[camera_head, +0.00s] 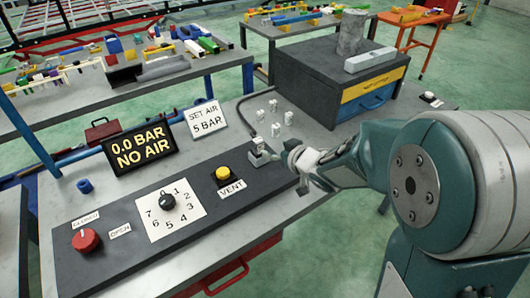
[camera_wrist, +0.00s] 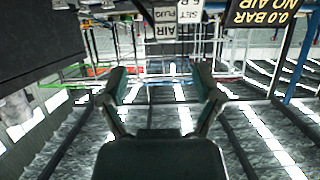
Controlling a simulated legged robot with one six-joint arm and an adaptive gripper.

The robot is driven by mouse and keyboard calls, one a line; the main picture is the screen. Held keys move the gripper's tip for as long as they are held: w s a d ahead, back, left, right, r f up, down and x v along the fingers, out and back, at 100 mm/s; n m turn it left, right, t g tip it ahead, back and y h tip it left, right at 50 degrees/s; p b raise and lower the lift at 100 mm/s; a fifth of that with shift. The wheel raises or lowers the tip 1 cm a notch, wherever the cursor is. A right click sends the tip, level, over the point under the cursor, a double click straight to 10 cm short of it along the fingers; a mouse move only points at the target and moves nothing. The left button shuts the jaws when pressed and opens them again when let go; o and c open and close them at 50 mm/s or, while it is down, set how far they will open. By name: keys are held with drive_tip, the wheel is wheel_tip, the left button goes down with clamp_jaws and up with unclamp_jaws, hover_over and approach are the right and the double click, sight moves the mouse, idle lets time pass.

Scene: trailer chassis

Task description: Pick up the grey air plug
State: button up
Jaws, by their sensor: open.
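A small grey fitting (camera_head: 257,142), which looks like the grey air plug, sits on a grey block (camera_head: 260,159) at the right end of the dark control panel. A thin dark hose runs down towards it from the back. My gripper (camera_head: 292,156) is just right of the fitting, apart from it as far as I can tell. In the wrist view my gripper (camera_wrist: 162,84) has its two fingers spread wide, with nothing held between them. The plug cannot be made out in the wrist view.
The panel carries a red knob (camera_head: 86,240), a black dial (camera_head: 168,201) and a yellow vent button (camera_head: 223,173). Several small white pieces stand behind the fitting. A black screen (camera_head: 139,148) reads 0.0 BAR, NO AIR. A dark box (camera_head: 320,80) stands at the back right.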

sight(261, 146)
drive_tip(key=x, duration=0.4)
drive_tip(key=shift+a+f, duration=0.1)
drive_tip(key=shift+a, duration=0.25)
drive_tip(key=x, duration=0.4)
drive_tip(key=shift+w+a+f, duration=0.15)
drive_tip(key=shift+w+f, duration=0.05)
drive_tip(key=shift+f, duration=0.2)
clamp_jaws()
